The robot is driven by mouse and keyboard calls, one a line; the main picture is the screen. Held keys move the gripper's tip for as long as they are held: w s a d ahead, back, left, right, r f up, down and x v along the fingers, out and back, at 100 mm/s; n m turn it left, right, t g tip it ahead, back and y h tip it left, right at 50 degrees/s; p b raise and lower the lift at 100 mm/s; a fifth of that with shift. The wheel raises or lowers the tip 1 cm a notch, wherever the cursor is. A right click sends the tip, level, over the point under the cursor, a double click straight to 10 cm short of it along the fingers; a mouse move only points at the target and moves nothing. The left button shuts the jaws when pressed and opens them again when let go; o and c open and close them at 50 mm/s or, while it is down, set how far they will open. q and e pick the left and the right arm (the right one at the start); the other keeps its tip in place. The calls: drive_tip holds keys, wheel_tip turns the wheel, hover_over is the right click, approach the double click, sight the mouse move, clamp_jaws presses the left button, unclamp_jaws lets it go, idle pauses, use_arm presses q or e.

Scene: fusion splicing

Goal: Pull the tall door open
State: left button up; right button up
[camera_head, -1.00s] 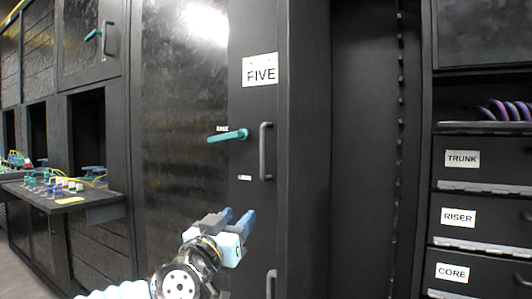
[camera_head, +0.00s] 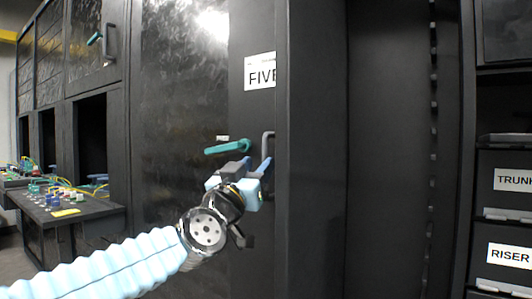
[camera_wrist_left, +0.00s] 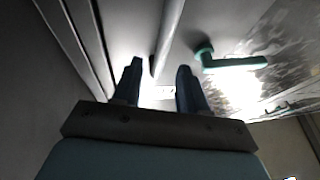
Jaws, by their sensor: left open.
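The tall dark door (camera_head: 180,110) carries a white label (camera_head: 260,71), its right edge cut off by a dark upright panel. A teal lever (camera_head: 227,147) and a grey vertical bar handle (camera_head: 268,140) sit on it. My left gripper (camera_head: 256,165) is open in front of the bar handle and partly covers it. In the left wrist view, the bar handle (camera_wrist_left: 170,30) runs between the lines of the two open fingers (camera_wrist_left: 160,66), its lower end near their tips. I cannot tell whether they touch. The teal lever (camera_wrist_left: 232,62) lies right of the fingers. The right gripper is out of view.
A dark upright panel (camera_head: 312,150) stands just right of the handle. Further right are drawers labelled TRUNK (camera_head: 515,180) and RISER (camera_head: 509,256). At left, a shelf (camera_head: 85,211) with small coloured parts juts out beside the door.

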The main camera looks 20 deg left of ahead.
sight(264, 158)
use_arm(q)
drive_tip(key=x, duration=0.5)
drive_tip(key=shift+w+p, duration=0.2)
drive_tip(key=shift+p, duration=0.2)
clamp_jaws()
